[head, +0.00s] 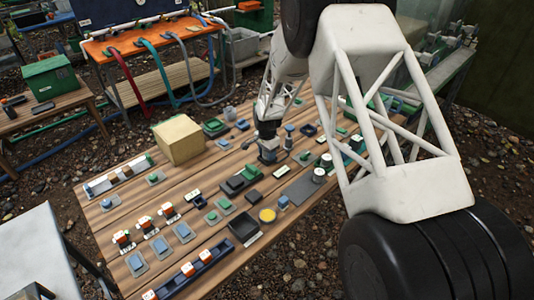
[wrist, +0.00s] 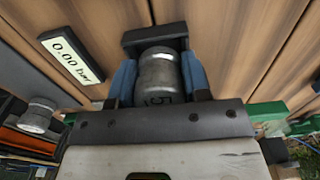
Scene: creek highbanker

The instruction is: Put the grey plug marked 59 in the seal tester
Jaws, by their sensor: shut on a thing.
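The grey plug (wrist: 158,72) is a short metal cylinder with a dark digit 5 on its side; the rest of its marking is hidden. My gripper (wrist: 160,82) is shut on it, with a blue finger pad on each side. In the head view my gripper (head: 268,148) is low over the middle of the wooden table. A dark block (wrist: 150,36) stands right behind the plug; I cannot tell whether they touch. A display reading 0.00 bar (wrist: 70,55), seemingly the seal tester's, lies to the left of the plug. The tester's socket is not clear.
Another grey cylinder (wrist: 38,115) stands at the left of the wrist view. In the head view, grey cylinders (head: 319,175), a yellow disc (head: 267,215), a black tray (head: 243,229) and a large tan block (head: 180,139) crowd the table. Bare wood (head: 140,206) shows between rows.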

